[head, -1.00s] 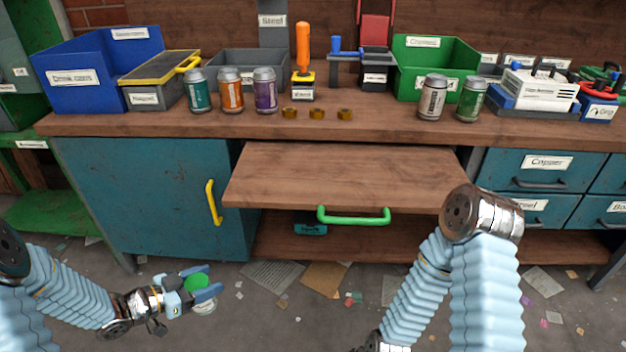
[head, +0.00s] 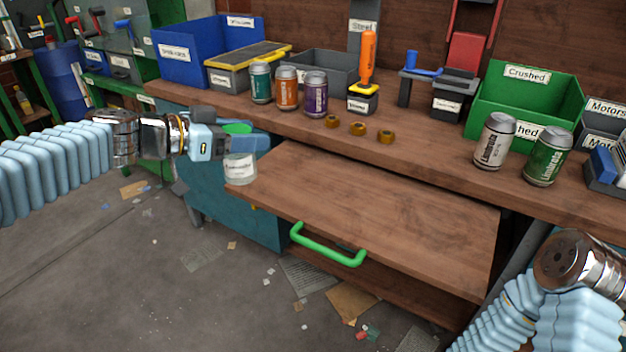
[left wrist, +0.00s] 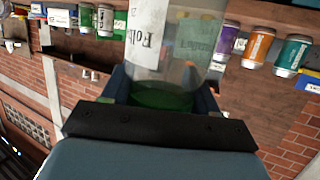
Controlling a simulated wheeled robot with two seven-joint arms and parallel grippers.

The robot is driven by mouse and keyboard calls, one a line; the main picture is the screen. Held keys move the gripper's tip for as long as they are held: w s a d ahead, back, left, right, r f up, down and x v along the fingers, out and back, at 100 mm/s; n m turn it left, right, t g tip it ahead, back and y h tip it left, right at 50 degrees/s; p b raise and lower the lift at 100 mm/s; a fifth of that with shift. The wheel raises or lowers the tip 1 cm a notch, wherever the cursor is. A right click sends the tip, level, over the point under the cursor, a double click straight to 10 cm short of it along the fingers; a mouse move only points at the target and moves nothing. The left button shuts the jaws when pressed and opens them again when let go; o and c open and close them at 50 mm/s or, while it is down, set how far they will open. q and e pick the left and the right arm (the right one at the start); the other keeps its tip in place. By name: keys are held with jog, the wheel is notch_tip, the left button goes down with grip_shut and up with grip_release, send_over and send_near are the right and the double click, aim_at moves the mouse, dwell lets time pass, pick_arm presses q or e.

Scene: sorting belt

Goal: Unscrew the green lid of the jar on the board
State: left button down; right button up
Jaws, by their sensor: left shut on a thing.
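The clear jar (head: 240,169) with a white label shows at the left corner of the brown pull-out board (head: 390,225); I cannot tell whether its base touches the board. Its green lid (head: 238,128) is on top, between the fingers of my left gripper (head: 232,143), which is shut on it. In the left wrist view the jar (left wrist: 172,45) extends away from the jaws, with the green lid (left wrist: 160,96) between them. The jar looks about upright in the head view. My right arm shows at the lower right, but its gripper is out of view.
The board with its green handle (head: 328,247) is bare. Papers litter the floor.

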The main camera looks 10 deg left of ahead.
pick_arm(q)
jog(key=r, duration=0.2)
jog(key=shift+s+d+r, duration=0.1)
jog(key=shift+d+r, duration=0.2)
jog(key=shift+d, duration=0.05)
jog(key=shift+n+t, duration=0.3)
jog(key=w+d+f+b, duration=0.2)
jog(key=w+f, duration=0.2)
jog(key=w+d+f+b, duration=0.2)
jog(key=w+f, duration=0.2)
jog(key=w+d+f+b, duration=0.2)
jog(key=w+f, duration=0.2)
jog(key=f, duration=0.1)
jog(key=shift+d, duration=0.4)
jog(key=shift+r, duration=0.15)
pick_arm(e)
notch_tip(320, 180, down, 6)
jog(key=w+d, duration=0.1)
jog(key=shift+d, duration=0.25)
jog(key=shift+f, duration=0.1)
pick_arm(q)
jog(key=shift+c, duration=1.4)
grip_release()
